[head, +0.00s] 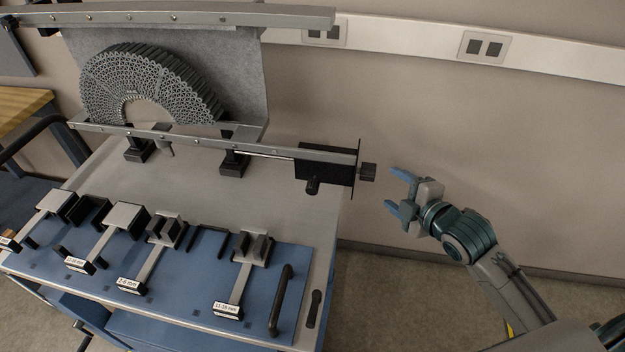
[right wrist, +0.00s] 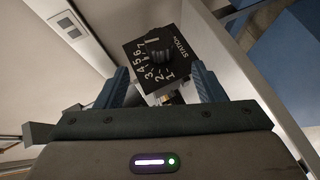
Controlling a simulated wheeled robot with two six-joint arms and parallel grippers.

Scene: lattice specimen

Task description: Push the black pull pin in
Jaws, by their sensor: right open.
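A black box (head: 325,168) sits at the right end of the lower grey rail, over the table's right edge. A short black cylinder (head: 313,187), which looks like the pull pin, sticks out of its front; how far it is in I cannot tell. A black dial knob (head: 368,172) stands out on the box's right side. In the right wrist view a black plate (right wrist: 150,52) reads STATION with numbers around the knob (right wrist: 160,57). My right gripper (head: 390,187) is open and empty, just right of the knob and apart from it. My left gripper is not in view.
A grey fan-shaped lattice (head: 150,85) stands between two rails at the back left. Several labelled gauge tools lie on a blue mat (head: 180,275) at the front. A black handle (head: 281,300) lies at the mat's right. Right of the table is open floor before the wall.

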